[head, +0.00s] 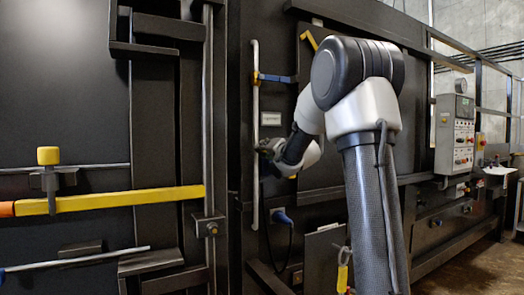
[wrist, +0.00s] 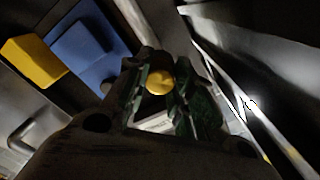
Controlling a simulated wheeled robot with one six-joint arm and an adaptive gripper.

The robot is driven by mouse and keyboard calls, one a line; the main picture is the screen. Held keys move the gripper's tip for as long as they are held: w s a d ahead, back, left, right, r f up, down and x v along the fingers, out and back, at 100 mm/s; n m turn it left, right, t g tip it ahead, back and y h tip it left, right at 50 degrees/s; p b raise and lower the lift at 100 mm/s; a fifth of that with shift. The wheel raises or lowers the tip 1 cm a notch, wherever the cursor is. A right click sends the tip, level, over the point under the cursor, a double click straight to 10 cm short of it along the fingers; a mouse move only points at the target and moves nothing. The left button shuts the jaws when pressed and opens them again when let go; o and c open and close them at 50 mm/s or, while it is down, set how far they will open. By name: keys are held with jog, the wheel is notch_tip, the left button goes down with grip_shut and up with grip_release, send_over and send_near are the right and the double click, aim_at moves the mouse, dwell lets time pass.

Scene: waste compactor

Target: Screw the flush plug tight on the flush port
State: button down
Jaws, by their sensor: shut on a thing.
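In the wrist view a yellow, round-ended piece, which looks like the flush plug (wrist: 158,82), sits between the two dark green fingers. My gripper (wrist: 160,92) is shut on it. In the head view my gripper (head: 267,151) is at the dark machine wall, beside a vertical grey pipe (head: 255,185). The plug cannot be made out there. The flush port is hidden or too dark to tell, so I cannot see whether the plug is seated.
A blue handle (head: 276,78) with a yellow part is on the pipe above my gripper; its blue block (wrist: 85,45) shows close in the wrist view. A white label (head: 270,118) is nearby. A blue plug with a cable (head: 283,217) is below. A control box (head: 455,135) stands right.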

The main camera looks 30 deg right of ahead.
jog(key=m, duration=0.5)
jog(key=c, duration=1.1)
grip_release()
jog(key=shift+c, duration=0.2)
jog(key=shift+c, duration=0.3)
